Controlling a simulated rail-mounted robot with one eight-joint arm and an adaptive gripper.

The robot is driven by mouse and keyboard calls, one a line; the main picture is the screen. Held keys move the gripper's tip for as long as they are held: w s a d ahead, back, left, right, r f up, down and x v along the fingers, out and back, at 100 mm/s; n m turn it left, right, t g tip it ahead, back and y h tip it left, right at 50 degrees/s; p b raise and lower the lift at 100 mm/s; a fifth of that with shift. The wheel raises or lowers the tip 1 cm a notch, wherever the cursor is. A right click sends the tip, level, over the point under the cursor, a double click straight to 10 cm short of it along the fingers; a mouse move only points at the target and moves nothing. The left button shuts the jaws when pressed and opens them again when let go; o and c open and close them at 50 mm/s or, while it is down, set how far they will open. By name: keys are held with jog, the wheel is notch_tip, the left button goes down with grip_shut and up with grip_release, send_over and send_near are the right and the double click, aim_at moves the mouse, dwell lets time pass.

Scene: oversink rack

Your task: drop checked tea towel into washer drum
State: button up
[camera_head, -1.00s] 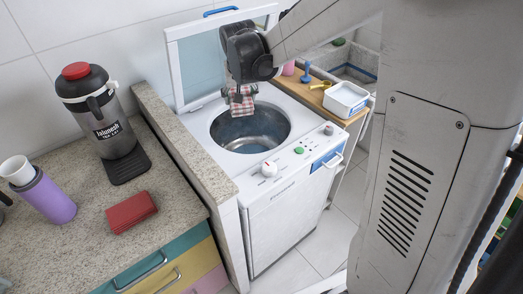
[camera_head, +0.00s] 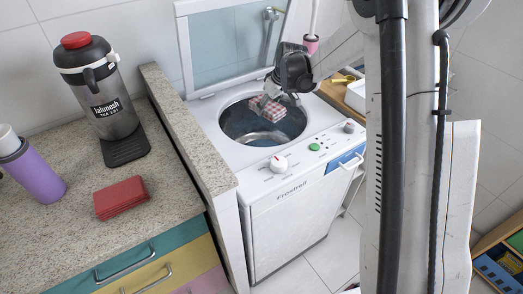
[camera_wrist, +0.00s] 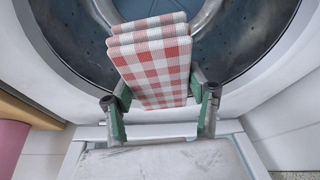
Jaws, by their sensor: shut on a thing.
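The checked tea towel (camera_head: 267,108) is folded, red and white. It also shows in the wrist view (camera_wrist: 152,62), held between the two fingers of my gripper (camera_wrist: 163,95). In the head view my gripper (camera_head: 279,97) is over the far right part of the drum opening, shut on the towel. The towel hangs at the mouth of the washer drum (camera_head: 250,130); I cannot tell how deep it reaches. The white top-loading washer (camera_head: 290,205) has its lid (camera_head: 225,50) raised behind the opening. The arm hides part of the washer's right side.
A granite counter (camera_head: 75,225) on the left holds a drink dispenser (camera_head: 105,90), a purple cup (camera_head: 35,172) and red folded cloths (camera_head: 121,197). A raised granite ledge (camera_head: 185,130) borders the washer. A white tub (camera_head: 356,95) stands on a wooden board at right.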

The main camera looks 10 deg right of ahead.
jog(key=shift+f+b, duration=1)
jog(key=shift+f, duration=1.25)
jog(key=o, duration=1.2)
jog(key=shift+r, duration=0.1)
jog(key=v, duration=1.2)
jog(key=shift+w, duration=0.1)
